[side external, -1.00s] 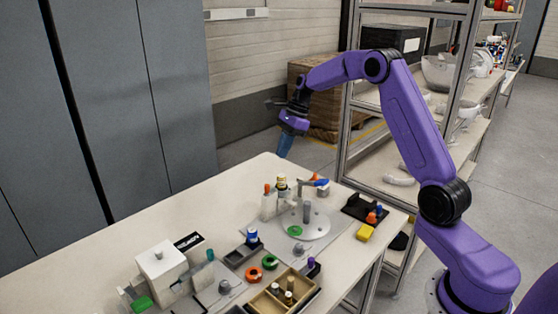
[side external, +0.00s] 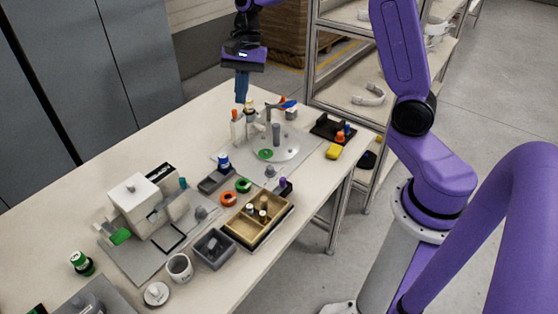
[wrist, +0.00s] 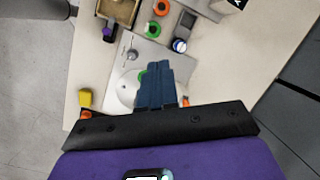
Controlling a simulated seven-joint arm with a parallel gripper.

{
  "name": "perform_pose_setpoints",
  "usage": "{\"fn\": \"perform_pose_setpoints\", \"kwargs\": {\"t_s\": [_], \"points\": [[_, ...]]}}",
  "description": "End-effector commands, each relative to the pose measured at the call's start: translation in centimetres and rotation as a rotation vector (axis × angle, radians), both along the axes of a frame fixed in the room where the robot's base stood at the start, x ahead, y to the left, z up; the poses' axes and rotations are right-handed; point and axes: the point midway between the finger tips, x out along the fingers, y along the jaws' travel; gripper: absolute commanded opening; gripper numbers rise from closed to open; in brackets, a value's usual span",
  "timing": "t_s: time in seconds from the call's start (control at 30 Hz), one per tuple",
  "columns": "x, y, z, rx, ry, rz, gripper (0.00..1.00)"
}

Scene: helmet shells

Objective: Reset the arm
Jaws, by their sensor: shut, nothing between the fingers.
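My purple arm carries my gripper (side external: 241,88), which hangs fingers down above the far end of the table (side external: 90,154) in the side view. Its blue fingers are shut with nothing between them. In the wrist view my gripper (wrist: 154,70) covers part of the round grey plate below. The fingers look clear of the things on the table, though the exact height is hard to tell.
Under the gripper stand bottles (side external: 249,106) and a round plate (side external: 290,150) with a grey post. A yellow block (side external: 333,152), a wooden tray (side external: 243,240), a white box (side external: 133,195) and a mug (side external: 180,268) share the table. A metal shelf (side external: 311,50) stands behind.

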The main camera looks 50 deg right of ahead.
Motion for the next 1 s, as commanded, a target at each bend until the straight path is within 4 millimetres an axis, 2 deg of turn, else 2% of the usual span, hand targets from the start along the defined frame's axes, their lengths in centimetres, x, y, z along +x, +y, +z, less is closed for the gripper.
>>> {"fn": "perform_pose_setpoints", "kwargs": {"t_s": [0.03, 0.2, 0.4, 0.57, 0.7, 0.83, 1.0], "points": [[-1.9, 1.3, 0.3, -0.014, -0.018, 0.112, 0.0], [-7.9, 4.2, 0.7, -0.051, -0.076, 0.482, 0.0], [-15.2, 5.8, 0.7, -0.086, -0.144, 0.924, 0.0], [-20.8, 5.7, 0.3, -0.106, -0.198, 1.282, 0.0], [-25.2, 4.7, -0.2, -0.119, -0.243, 1.591, 0.0], [-28.2, 3.5, -0.8, -0.127, -0.278, 1.829, 0.0], [-30.3, 2.4, -1.4, -0.131, -0.305, 2.014, 0.0]]}}
